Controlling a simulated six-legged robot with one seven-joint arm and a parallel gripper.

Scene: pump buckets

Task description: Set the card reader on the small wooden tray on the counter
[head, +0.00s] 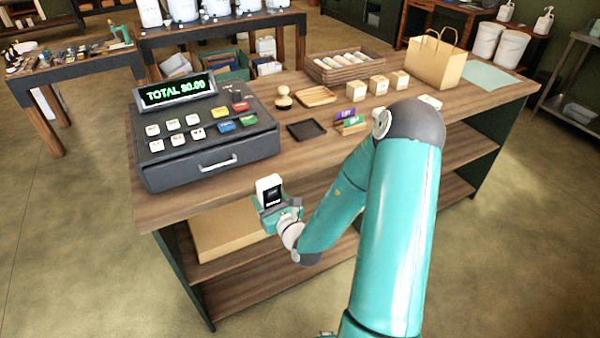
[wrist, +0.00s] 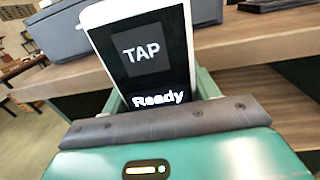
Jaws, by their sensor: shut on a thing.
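The card reader (head: 269,188) is white with a dark screen. It stands upright in my gripper (head: 272,207), which is shut on its lower part, in front of the counter's front edge in the head view. In the wrist view the card reader (wrist: 143,55) reads "TAP" and "Ready", tilted slightly, with its lower end hidden by the gripper (wrist: 165,115). The small wooden tray (head: 316,96) lies on the counter (head: 370,135) toward the back, right of the cash register. Its surface looks empty. My gripper is apart from it, nearer and lower left in the picture.
The cash register (head: 203,135) fills the counter's left end. A dark flat tray (head: 306,130) lies in front of the wooden tray, and a round wooden-handled stamp (head: 283,98) stands left of it. Small boxes (head: 355,91), colored cards (head: 350,122) and a paper bag (head: 436,62) are to the right.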

